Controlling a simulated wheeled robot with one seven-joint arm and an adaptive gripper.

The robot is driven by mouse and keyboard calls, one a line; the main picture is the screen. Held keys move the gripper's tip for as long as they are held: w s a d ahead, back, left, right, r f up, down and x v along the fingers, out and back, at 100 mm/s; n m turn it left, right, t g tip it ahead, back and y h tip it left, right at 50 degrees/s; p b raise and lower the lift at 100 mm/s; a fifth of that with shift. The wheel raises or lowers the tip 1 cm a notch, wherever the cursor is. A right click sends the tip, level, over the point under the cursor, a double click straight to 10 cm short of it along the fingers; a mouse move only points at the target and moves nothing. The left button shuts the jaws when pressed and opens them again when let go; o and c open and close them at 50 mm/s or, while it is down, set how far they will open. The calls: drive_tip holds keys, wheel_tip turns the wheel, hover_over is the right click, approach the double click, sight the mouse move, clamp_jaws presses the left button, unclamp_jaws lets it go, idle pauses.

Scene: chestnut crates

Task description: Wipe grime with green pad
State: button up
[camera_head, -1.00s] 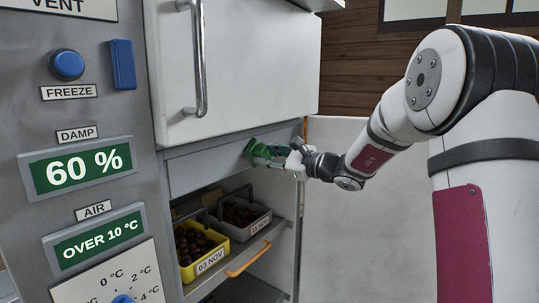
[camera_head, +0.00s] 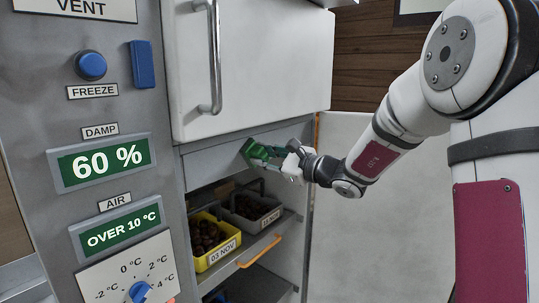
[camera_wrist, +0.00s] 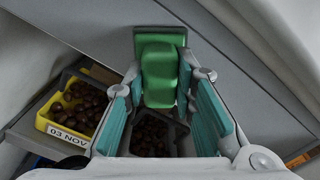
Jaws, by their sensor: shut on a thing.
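The green pad (camera_head: 255,153) is held in my gripper (camera_head: 266,155), in front of the grey panel (camera_head: 215,158) under the white upper door. In the wrist view the pad (camera_wrist: 159,75) sits between the teal fingers of my gripper (camera_wrist: 165,95), with its far end at or close to the grey panel (camera_wrist: 225,62). I cannot tell whether the pad touches the panel. No grime shows clearly in either view.
Below the panel is an open shelf with a yellow crate (camera_head: 222,258) labelled 03 NOV and a grey crate (camera_head: 262,222), both holding chestnuts. An orange handle (camera_head: 260,252) is on the shelf front. A white door (camera_head: 245,75) with a long handle is above. A control panel (camera_head: 85,120) stands at the left.

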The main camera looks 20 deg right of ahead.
drive_tip(key=shift+s+a, duration=0.1)
drive_tip(key=shift+a, duration=0.05)
drive_tip(key=shift+p+v, duration=1.15)
drive_tip(key=shift+v, duration=1.8)
drive_tip(key=p+v, duration=0.1)
drive_tip(key=v, duration=0.2)
drive_tip(key=shift+b+x, duration=1.1)
drive_tip(key=shift+x, duration=1.35)
drive_tip(key=shift+b+x, duration=0.3)
drive_tip(key=shift+x, duration=0.45)
drive_tip(key=shift+b+x, duration=0.6)
drive_tip(key=shift+x, duration=0.65)
